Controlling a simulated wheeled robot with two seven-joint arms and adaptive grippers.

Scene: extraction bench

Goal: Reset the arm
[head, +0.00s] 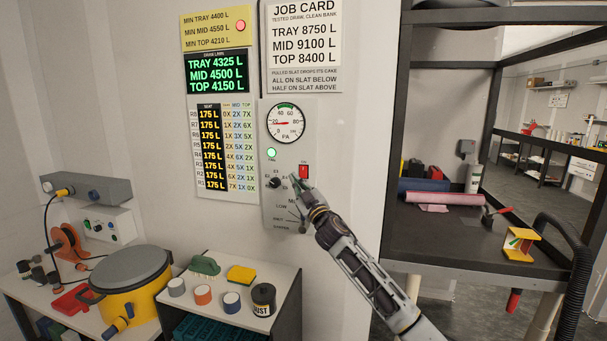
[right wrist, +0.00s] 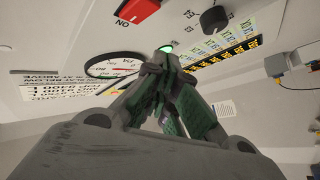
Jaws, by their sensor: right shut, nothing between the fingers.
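My right gripper (head: 294,180) is in front of the wall control panel (head: 270,218), its arm coming up from the lower right. Its fingers are closed together and empty; they also show in the right wrist view (right wrist: 168,68), pointing at the panel. In the head view the fingertips lie between a black knob (head: 274,183) and a red rocker switch (head: 304,171). I cannot tell whether they touch the panel. The gripper partly covers the lower dial marked LOW. A round gauge (head: 285,123) and a lit green lamp (head: 271,153) are above. My left gripper is out of view.
Number boards and a job card (head: 302,45) hang above the panel. On the right, a dark-framed shelf (head: 430,235) holds a pink roll (head: 430,208) and tools.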

